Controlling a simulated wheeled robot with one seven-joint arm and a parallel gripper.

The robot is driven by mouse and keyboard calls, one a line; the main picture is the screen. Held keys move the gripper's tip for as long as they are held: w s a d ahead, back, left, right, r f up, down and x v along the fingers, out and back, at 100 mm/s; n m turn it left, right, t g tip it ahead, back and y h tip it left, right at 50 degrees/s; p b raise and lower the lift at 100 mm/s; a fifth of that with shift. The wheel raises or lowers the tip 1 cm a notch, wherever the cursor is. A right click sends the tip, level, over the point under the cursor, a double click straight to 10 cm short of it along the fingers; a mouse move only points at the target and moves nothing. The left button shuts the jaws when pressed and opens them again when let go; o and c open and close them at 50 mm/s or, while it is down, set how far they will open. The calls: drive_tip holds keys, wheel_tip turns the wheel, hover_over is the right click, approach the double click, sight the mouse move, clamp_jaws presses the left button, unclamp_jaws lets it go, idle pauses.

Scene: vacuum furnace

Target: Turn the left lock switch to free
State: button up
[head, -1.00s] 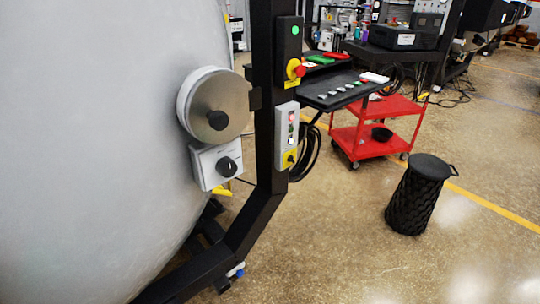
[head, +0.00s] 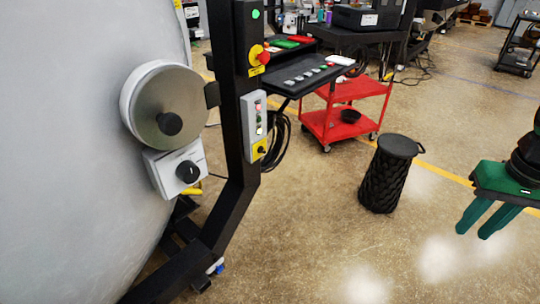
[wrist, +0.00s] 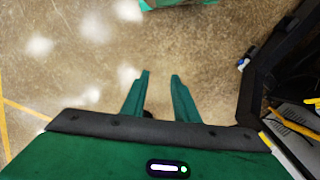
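A white switch box with a black knob (head: 188,172) sits on the grey furnace shell, just below a round metal disc (head: 166,105) with its own black knob. This is the leftmost switch I see; its marking is too small to read. My gripper (head: 472,235), with green fingers, is at the right edge of the head view, far from the switch and pointing down. In the wrist view my gripper (wrist: 160,74) has its two fingers apart with nothing between them, above bare floor.
A black post (head: 235,120) stands right of the switch, carrying a grey button box (head: 253,118) and a red emergency button (head: 264,57).

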drive_tip(key=w+a+f+n+t+y, duration=0.1)
drive_tip(key=w+a+f+n, duration=0.15)
drive_tip(key=w, duration=0.35)
drive_tip(key=w+a+f+n, duration=0.1)
drive_tip(key=w+n, duration=0.2)
drive_tip(key=w, duration=0.4)
drive_tip(key=n+t+y, duration=0.9)
drive_tip(key=n+y, duration=0.4)
drive_tip(key=n, duration=0.1)
approach(264, 151)
drive_tip(key=x, duration=0.8)
